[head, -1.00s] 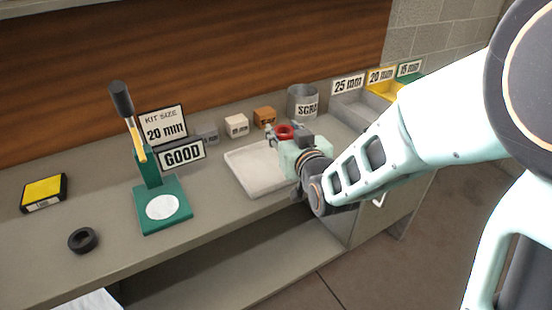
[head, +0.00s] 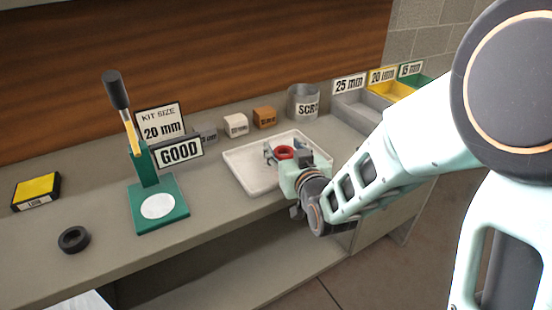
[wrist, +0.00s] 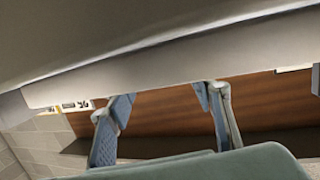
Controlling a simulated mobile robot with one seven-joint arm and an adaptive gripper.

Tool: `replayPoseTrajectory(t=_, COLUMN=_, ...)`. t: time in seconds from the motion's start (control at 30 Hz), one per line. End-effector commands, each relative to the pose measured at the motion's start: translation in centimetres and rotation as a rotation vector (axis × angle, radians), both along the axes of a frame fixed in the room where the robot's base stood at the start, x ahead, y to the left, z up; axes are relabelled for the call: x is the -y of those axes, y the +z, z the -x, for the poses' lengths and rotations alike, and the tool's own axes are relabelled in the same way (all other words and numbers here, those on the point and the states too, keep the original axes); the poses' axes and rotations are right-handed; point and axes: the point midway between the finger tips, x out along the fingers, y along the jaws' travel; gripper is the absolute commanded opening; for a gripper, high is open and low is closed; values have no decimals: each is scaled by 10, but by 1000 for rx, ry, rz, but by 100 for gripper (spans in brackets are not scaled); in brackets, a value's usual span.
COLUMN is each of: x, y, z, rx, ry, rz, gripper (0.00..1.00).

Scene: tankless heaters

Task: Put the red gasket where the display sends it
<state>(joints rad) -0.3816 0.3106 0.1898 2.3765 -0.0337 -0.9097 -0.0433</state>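The red gasket (head: 285,152) shows at the front of my gripper (head: 277,154) in the head view, over the white tray (head: 240,178). It has moved together with the gripper, so the fingers appear closed on it. In the wrist view my gripper (wrist: 165,95) shows two fingers with a gap between them, and the gasket is not visible there. The display sign (head: 162,122) reads "KIT SIZE 20 mm". A "GOOD" sign (head: 180,151) stands below it. The yellow bin (head: 392,90) carries the "20 mm" label, between the grey "25 mm" bin (head: 360,109) and the green "15 mm" bin (head: 418,81).
A green press (head: 170,188) with a black-tipped lever stands left of the tray. A metal "SCRAP" can (head: 302,95) stands behind the tray. Small blocks (head: 236,125) line the back. A black ring (head: 74,239) and a yellow-topped box (head: 36,190) lie at left.

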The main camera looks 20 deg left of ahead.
Motion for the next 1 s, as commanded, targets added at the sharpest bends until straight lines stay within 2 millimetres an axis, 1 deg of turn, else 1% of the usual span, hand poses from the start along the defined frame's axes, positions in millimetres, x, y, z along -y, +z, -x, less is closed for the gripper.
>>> replayPoseTrajectory(t=0.03, x=0, y=0, z=0, rx=0, ry=0, rz=0, gripper=56)
replayPoseTrajectory(t=0.07, x=0, y=0, z=0, rx=0, ry=0, rz=0, gripper=59)
replayPoseTrajectory(t=0.33, x=0, y=0, z=0, rx=0, ry=0, rz=0, gripper=59)
replayPoseTrajectory(t=0.47, x=0, y=8, z=0, rx=3, ry=-1, rz=-2, gripper=59)
replayPoseTrajectory(t=0.57, x=0, y=20, z=-1, rx=4, ry=-1, rz=-3, gripper=59)
replayPoseTrajectory(t=0.8, x=0, y=61, z=0, rx=6, ry=-1, rz=-2, gripper=59)
replayPoseTrajectory(t=1.0, x=0, y=88, z=0, rx=4, ry=0, rz=-1, gripper=59)
